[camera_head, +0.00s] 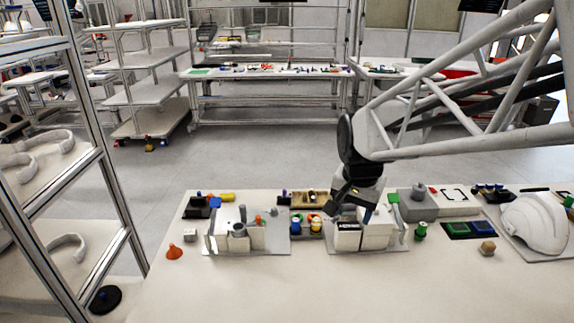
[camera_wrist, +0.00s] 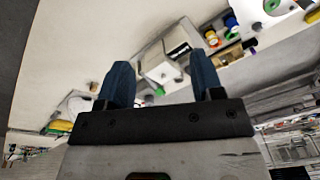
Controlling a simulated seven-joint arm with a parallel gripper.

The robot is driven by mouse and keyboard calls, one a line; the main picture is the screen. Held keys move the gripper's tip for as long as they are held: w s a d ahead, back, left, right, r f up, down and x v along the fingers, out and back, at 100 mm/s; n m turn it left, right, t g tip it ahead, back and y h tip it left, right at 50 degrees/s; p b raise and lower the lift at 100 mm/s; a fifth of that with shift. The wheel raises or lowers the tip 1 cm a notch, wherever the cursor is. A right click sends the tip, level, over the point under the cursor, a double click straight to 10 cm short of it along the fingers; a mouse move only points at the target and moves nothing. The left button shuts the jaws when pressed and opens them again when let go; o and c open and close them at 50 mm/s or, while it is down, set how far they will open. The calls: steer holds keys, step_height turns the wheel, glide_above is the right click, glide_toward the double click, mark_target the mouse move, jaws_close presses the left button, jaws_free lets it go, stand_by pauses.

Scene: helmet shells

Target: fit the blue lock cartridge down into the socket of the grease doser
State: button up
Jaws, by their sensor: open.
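My gripper (camera_head: 350,210) is above the right-hand fixture of white blocks (camera_head: 376,232), pointing down. In the wrist view its two dark blue fingers (camera_wrist: 165,84) are spread with nothing between them. Beyond them shows a white block with a dark slot (camera_wrist: 178,50). A small blue piece (camera_head: 367,215) shows by the gripper; I cannot tell if it is the lock cartridge or a fingertip.
Yellow and blue containers (camera_head: 316,224) stand between the fixtures. The table's front is clear.

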steer(key=w+a+f+m, duration=0.2)
steer(key=w+f, duration=0.1)
steer(key=w, duration=0.4)
steer(key=w+a+f+m, duration=0.2)
steer(key=w+f, duration=0.2)
steer(key=w, duration=0.3)
steer(key=m+g, duration=0.2)
steer(key=m, duration=0.3)
glide_above(297, 219)
steer(key=s, duration=0.1)
steer(key=f, duration=1)
steer(key=shift+d+f, duration=0.1)
steer(key=shift+d, duration=0.1)
steer(key=shift+w+a+f, duration=0.15)
steer(key=shift+w+f, duration=0.25)
steer(key=shift+f, duration=0.05)
steer(key=shift+f, duration=0.1)
steer(key=shift+f, duration=1.15)
steer(key=shift+a+f, duration=0.1)
steer(key=shift+f, duration=2.5)
